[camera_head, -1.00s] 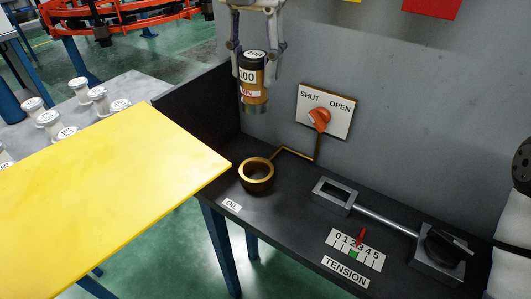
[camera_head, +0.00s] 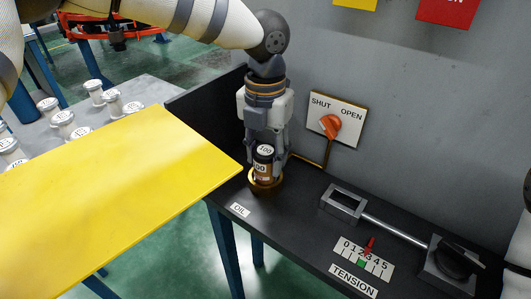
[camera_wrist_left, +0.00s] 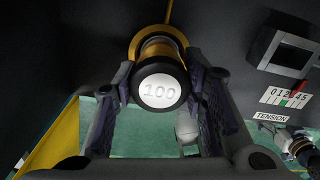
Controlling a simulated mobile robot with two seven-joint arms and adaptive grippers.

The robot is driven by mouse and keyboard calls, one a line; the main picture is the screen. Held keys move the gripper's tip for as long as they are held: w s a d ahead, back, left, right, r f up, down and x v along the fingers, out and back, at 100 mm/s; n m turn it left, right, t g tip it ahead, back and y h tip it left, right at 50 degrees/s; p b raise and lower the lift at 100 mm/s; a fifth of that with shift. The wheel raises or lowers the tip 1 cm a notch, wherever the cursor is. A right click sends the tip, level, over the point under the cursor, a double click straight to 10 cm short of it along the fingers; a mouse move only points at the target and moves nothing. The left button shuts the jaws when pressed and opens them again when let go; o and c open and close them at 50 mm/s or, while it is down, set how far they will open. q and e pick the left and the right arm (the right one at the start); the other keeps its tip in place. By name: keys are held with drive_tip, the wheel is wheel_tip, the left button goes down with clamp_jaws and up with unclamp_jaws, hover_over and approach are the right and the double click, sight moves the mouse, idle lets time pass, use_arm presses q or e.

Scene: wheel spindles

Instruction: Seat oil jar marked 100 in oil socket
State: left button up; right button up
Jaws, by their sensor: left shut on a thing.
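The oil jar marked 100 (camera_head: 264,166) is brown with a dark lid and a white top label. It stands about upright with its lower end inside the brass ring of the oil socket (camera_head: 279,184). Whether it rests on the bottom is hidden. My left gripper (camera_head: 265,152) comes down from above and is shut on the jar. In the left wrist view the jar's lid (camera_wrist_left: 159,91) sits between the two fingers, with the brass socket (camera_wrist_left: 157,32) behind it.
A SHUT/OPEN panel (camera_head: 349,113) with an orange knob is on the grey wall. A metal slider with a TENSION scale (camera_head: 364,259) lies right of the socket. A yellow board (camera_head: 120,180) is at left, with several white-topped jars (camera_head: 64,118) behind it.

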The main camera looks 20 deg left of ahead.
use_arm(q)
drive_tip(key=shift+f, duration=0.15)
drive_tip(key=o, duration=1.2)
wheel_tip(320, 180, up, 12)
drive_tip(key=shift+r, duration=0.2)
